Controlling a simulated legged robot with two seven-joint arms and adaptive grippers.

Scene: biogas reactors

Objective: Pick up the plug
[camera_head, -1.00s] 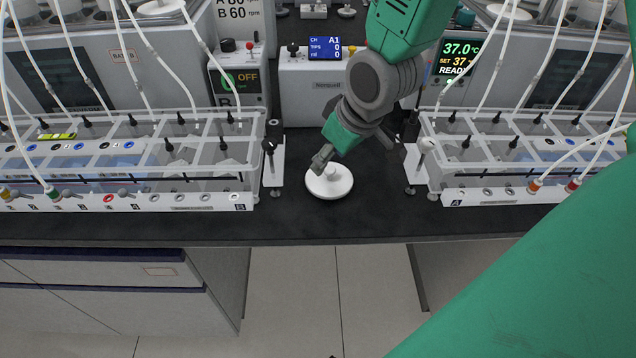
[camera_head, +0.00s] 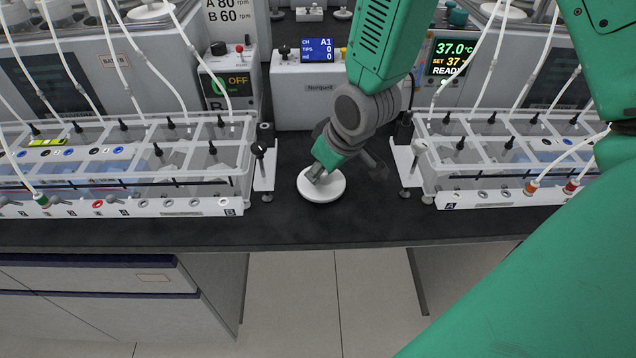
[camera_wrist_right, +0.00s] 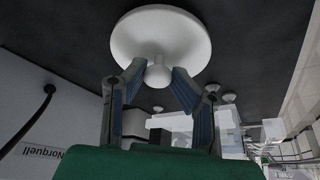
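The plug (camera_head: 332,190), a white disc with a small round knob, lies on the dark bench top between the two tray racks. In the right wrist view the plug (camera_wrist_right: 160,35) is at the top, with its knob towards the fingers. My right gripper (camera_head: 317,174) is at the knob and hides it in the head view. My left gripper is not in view.
A clear-walled tray rack (camera_head: 150,209) stands left of the plug and another (camera_head: 480,199) stands right. A white Norquell box (camera_head: 305,98) is behind. Thin tubes run down to both racks. The bench front edge (camera_head: 320,236) is near the plug.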

